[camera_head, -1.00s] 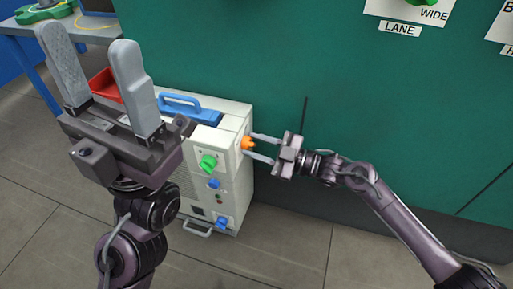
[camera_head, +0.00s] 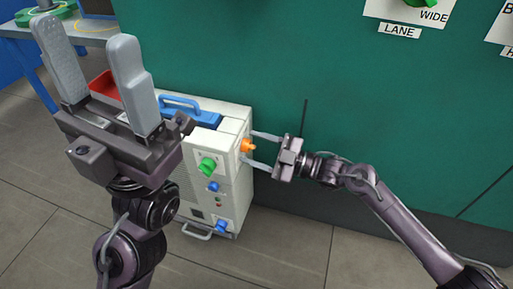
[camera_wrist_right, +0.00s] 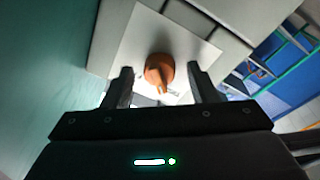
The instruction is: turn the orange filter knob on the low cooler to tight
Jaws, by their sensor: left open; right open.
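The low cooler (camera_head: 232,200) is a cream box standing on the floor against the green wall. Its orange filter knob (camera_head: 247,146) sticks out of the right side, near the top. In the right wrist view the orange knob (camera_wrist_right: 160,70) sits on a pale plate, with its pointer toward the lower right. My right gripper (camera_head: 263,150) is open, its fingers pointing at the knob, one on either side of its line. In the wrist view the fingertips (camera_wrist_right: 160,76) look apart from the knob. My left gripper (camera_head: 95,65) is open, raised and empty at the left.
The cooler's front has a green knob (camera_head: 207,166) and blue knobs (camera_head: 212,187). A blue handle (camera_head: 181,102) is on top. A red bin (camera_head: 104,84) and a table (camera_head: 92,30) are behind my left gripper. Floor (camera_head: 290,245) in front is clear.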

